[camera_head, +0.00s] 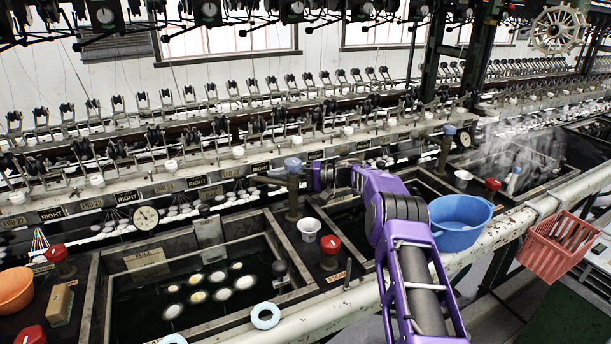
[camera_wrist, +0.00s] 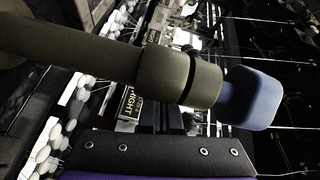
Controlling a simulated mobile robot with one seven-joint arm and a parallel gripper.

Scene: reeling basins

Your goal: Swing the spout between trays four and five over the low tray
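The spout is a dark post with a blue cap (camera_head: 292,166) standing between two sunken trays. Its dark horizontal pipe (camera_head: 268,181) points left, towards the back of the left tray (camera_head: 200,327), which holds dark water and several pale cocoons and has a sign that seems to read FULL. The right tray (camera_head: 330,203) is mostly hidden behind my purple arm. My gripper (camera_head: 314,178) is just right of the post; I cannot tell if it touches. In the wrist view the dark pipework and blue cap (camera_wrist: 252,98) cross close ahead. The finger opening is hidden.
A white cup (camera_head: 309,229) and a red knob (camera_head: 330,244) sit between the trays. A blue basin (camera_head: 460,222) stands right of my arm, and a red basket (camera_head: 558,245) hangs at the front rail. Reeling machinery lines the back.

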